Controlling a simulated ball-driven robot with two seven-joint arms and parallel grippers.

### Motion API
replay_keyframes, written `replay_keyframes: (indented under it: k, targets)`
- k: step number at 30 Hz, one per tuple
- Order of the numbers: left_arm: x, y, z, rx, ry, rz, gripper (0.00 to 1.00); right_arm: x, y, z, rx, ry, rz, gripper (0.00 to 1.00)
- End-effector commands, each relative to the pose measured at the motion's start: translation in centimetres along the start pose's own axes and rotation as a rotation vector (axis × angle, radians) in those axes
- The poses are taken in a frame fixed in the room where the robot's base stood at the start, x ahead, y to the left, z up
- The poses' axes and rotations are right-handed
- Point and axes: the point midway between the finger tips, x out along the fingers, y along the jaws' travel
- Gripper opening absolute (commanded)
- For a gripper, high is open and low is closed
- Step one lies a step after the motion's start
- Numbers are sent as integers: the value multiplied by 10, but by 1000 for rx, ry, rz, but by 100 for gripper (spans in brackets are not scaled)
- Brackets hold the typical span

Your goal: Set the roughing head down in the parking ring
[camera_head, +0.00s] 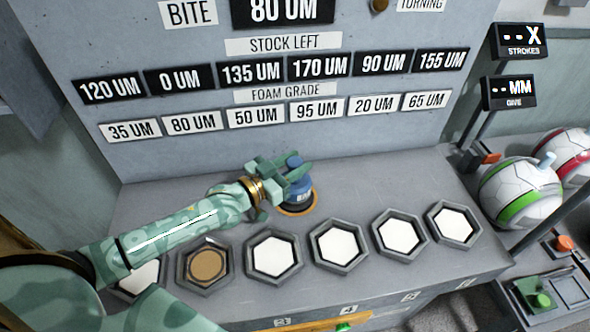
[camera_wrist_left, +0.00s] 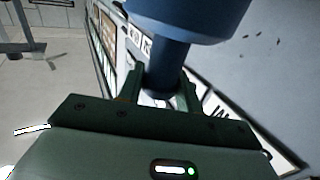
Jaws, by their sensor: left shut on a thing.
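My left gripper (camera_head: 287,174) is shut on the stem of the blue roughing head (camera_head: 302,188). The head is roughly upright, with a dark lower edge and a small pale label. The orange parking ring (camera_head: 297,212) shows around and below its base on the grey bench. The head is at the ring; I cannot tell whether it touches the bench or hangs just above it. In the left wrist view the blue head (camera_wrist_left: 190,14) is at the top, its narrower stem (camera_wrist_left: 168,65) between the fingers. My right gripper is not in view.
A row of hexagonal trays runs along the bench front; one holds a brown disc (camera_head: 207,262), others such as this tray (camera_head: 340,246) hold white pads. A labelled grey panel (camera_head: 200,120) stands behind. White balls (camera_head: 522,194) and a green button (camera_head: 541,299) are at right.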

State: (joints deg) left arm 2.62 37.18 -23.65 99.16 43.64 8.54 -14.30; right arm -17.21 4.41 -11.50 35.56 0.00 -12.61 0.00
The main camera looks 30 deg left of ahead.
Motion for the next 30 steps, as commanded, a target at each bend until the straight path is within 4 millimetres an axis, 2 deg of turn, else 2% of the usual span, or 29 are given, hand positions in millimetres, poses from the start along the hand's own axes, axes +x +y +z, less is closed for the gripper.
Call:
replay_keyframes:
  k: [2,13,14,16,26,30]
  targets:
    - [1,-1,10,1,5,0,0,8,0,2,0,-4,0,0]
    - [1,-1,11,2,7,-1,0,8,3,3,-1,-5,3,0]
    - [0,0,14,2,1,0,38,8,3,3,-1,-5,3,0]
    - [0,0,14,2,1,0,57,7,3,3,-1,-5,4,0]
    - [0,0,9,1,2,0,57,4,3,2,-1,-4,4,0]
    - [-22,0,10,1,-2,0,57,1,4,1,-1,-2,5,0]
